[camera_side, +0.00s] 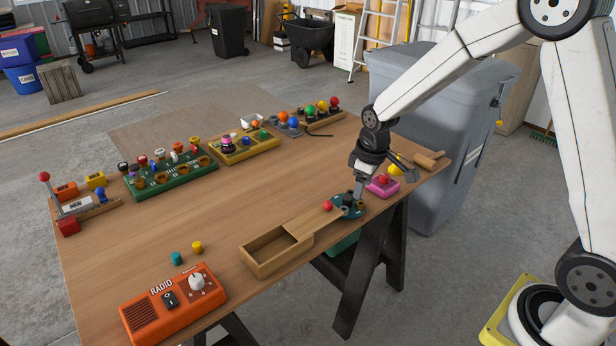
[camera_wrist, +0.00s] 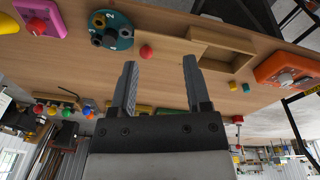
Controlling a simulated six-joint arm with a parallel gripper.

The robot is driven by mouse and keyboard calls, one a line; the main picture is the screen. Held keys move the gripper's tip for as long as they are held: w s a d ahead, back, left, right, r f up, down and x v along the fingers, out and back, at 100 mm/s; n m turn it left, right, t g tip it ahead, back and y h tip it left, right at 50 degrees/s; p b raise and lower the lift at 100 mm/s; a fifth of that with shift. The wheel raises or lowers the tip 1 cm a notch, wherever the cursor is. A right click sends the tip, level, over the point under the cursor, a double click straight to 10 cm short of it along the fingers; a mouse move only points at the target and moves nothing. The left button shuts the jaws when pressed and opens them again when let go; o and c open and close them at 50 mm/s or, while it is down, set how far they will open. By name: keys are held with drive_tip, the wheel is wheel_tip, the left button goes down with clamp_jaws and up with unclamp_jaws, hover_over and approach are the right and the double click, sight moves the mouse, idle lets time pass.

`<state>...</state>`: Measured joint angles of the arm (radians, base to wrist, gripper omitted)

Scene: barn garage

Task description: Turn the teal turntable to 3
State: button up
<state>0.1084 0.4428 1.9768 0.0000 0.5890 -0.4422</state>
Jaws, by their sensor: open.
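The teal turntable (camera_side: 338,212) is a round disc near the table's front edge, partly hidden behind my gripper in the side view. In the wrist view the teal turntable (camera_wrist: 124,43) lies to the left of my fingers, with dark round cups and a brownish one on it. A white digit that looks like a 2 shows near its rim; the other markings are too small to read. My gripper (camera_side: 359,196) points down over the turntable in the side view. In the wrist view my gripper (camera_wrist: 160,65) is open, with nothing between its fingers.
A red ball (camera_side: 327,206) is beside the turntable, near a wooden box (camera_side: 262,262) with a sliding lid. An orange radio (camera_side: 172,305) is at front left. The table's middle is clear.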

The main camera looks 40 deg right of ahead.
drive_tip(key=w+d+f+n, duration=0.3)
drive_tip(key=w+d+f, duration=0.15)
drive_tip(key=w, duration=0.35)
drive_tip(key=n+g, duration=0.2)
hover_over(348, 198)
wheel_tip(348, 198, down, 4)
drive_tip(key=shift+w+d+f, duration=0.1)
drive_tip(key=shift+f, duration=0.1)
drive_tip(key=shift+f, duration=0.2)
drive_tip(key=shift+f, duration=3.3)
